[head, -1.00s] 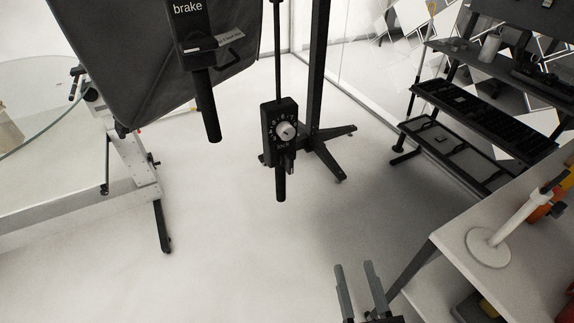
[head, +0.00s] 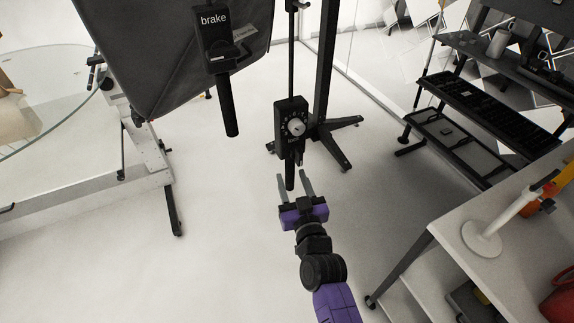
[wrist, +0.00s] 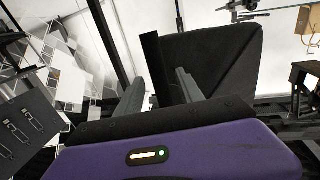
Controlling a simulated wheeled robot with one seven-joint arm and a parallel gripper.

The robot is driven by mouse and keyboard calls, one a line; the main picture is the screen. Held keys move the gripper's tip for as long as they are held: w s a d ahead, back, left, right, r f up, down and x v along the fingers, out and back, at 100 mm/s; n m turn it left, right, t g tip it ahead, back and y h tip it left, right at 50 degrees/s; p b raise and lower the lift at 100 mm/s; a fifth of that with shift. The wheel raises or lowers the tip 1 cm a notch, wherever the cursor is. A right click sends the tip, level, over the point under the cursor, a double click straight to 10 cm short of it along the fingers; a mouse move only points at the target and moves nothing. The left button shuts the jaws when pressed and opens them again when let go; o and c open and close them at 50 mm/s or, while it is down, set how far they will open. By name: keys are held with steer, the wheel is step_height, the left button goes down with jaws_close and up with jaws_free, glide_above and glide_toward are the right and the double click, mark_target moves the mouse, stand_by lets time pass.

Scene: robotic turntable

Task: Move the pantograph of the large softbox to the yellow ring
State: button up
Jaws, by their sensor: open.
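The large dark softbox (head: 165,55) hangs at the upper left in the head view; it also shows in the wrist view (wrist: 220,60). A black box marked "brake" (head: 214,35) with a downward handle hangs in front of it. To its right, a black box with a round dial (head: 291,122) hangs on a thin rod, with a black handle (head: 290,175) below. My purple gripper (head: 295,182) is open, fingers up, around or just in front of this handle's lower end; contact cannot be told. I cannot make out the yellow ring.
A black stand (head: 325,130) with splayed feet is behind the dial box. A glass-topped turntable (head: 50,110) stands left. A black shelf rack (head: 465,110) and a white table (head: 510,245) with a white stand are on the right. The floor at centre left is clear.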

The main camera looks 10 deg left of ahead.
steer(key=shift+b+x, duration=0.35)
steer(key=shift+x, duration=2.65)
jaws_close()
